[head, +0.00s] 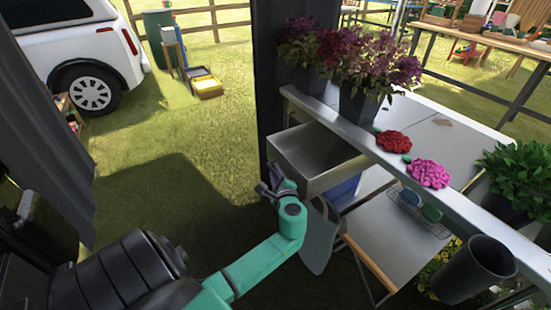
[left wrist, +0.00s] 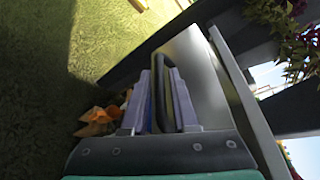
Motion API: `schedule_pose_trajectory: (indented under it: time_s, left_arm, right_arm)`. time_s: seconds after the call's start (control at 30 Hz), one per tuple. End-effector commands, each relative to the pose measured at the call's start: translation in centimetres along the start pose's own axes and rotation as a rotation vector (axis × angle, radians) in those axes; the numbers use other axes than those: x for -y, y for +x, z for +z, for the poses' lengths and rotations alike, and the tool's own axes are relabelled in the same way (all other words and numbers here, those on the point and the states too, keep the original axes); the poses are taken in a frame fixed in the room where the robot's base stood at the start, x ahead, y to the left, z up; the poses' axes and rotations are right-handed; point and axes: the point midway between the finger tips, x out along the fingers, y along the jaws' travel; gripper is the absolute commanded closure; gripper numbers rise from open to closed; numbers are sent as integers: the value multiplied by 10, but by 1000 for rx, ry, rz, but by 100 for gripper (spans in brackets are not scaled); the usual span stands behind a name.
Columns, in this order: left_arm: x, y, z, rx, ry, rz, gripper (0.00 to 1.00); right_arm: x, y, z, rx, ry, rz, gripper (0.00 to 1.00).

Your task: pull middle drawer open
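A grey metal drawer (head: 316,158) juts out from under the counter, with its empty inside showing from above in the head view. Whether it is the middle one does not show. My left gripper (head: 268,188) is at the drawer's front face. In the left wrist view my left gripper (left wrist: 168,100) has its two fingers close together on both sides of a dark handle (left wrist: 176,90) on the drawer's smooth grey front (left wrist: 200,75). The fingers look shut on the handle, but their contact is partly hidden. My right gripper is not in view.
The counter (head: 445,205) holds dark flower pots (head: 358,105), a red flower (head: 393,141) and a pink flower (head: 428,173). A dark post (head: 267,80) stands beside the drawer. A grey-green bag-like thing (head: 318,240) hangs below. Grass left of the drawer is open.

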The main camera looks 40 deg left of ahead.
Motion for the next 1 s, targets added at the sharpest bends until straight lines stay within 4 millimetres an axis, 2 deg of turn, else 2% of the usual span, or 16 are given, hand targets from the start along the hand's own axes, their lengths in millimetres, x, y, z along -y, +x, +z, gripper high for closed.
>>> schedule_pose_trajectory:
  time_s: [0.17, 0.27, 0.37, 0.6, 0.7, 0.83, 1.0]
  left_arm:
    - [0, -3, 0, 0, 0, 0, 73]
    - [0, -15, 0, -2, 0, -1, 73]
    - [-1, -40, 0, -3, -1, 2, 73]
    - [-1, -111, -1, -3, -1, 2, 73]
    - [-1, -132, -1, -2, 0, 1, 73]
    - [0, -145, 0, -1, 0, 0, 73]
    - [0, -146, 0, 1, 0, 0, 73]
  right_arm:
    - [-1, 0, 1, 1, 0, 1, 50]
    - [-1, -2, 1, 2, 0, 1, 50]
    - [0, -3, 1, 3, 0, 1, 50]
    - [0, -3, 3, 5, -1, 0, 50]
    - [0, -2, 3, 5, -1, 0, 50]
    - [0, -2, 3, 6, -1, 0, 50]
    - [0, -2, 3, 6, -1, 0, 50]
